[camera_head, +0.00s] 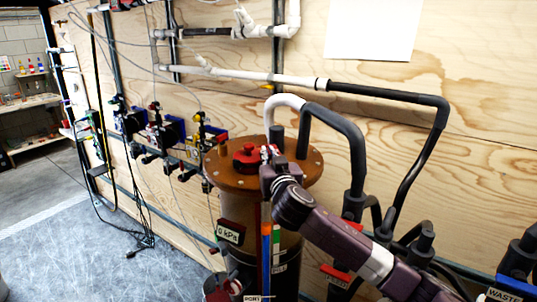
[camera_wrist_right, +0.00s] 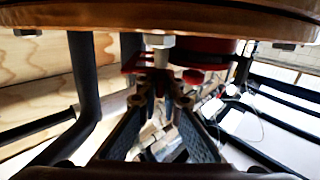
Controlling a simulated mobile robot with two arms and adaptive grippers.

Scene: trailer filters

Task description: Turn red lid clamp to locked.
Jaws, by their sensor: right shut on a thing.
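The red lid clamp (camera_head: 249,157) sits on top of the round brown lid (camera_head: 230,178) of the filter vessel. In the right wrist view the red clamp (camera_wrist_right: 205,47) shows beside the lid edge (camera_wrist_right: 100,14), with a pale post in front of it. My right gripper (camera_head: 269,153) reaches over the lid from the lower right and is at the clamp's right side. In the right wrist view my right gripper (camera_wrist_right: 161,88) has its fingertips together on a red part of the clamp. The exact grip is partly hidden. My left gripper is not in view.
A thick black hose (camera_head: 345,135) arches from the lid just behind my right arm. A 0 kPa display (camera_head: 230,232) is on the vessel's front left. Valves (camera_head: 165,133) line the plywood wall at left. The floor (camera_head: 60,240) at lower left is mostly clear.

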